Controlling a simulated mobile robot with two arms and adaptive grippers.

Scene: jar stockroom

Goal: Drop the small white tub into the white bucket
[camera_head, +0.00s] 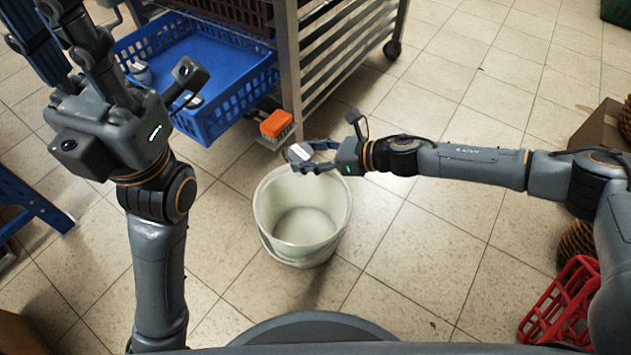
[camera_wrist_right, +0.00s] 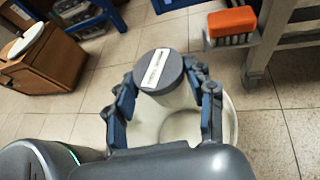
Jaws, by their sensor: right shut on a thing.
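The small white tub (camera_head: 299,153) has a grey lid with a white label. My right gripper (camera_head: 304,158) is shut on it and holds it in the air over the far rim of the white bucket (camera_head: 301,250). The bucket stands upright on the floor; its visible inside looks empty. In the right wrist view the tub (camera_wrist_right: 162,72) sits between the fingers of my right gripper (camera_wrist_right: 165,85), with the bucket (camera_wrist_right: 231,130) below and behind it. My left gripper (camera_head: 62,35) is at the upper left, away from the bucket, its fingers apart and nothing seen between them.
An orange-topped object (camera_head: 276,123) is at the rack's foot. A red crate (camera_head: 562,305) lies lower right. Tiled floor right of the bucket is clear.

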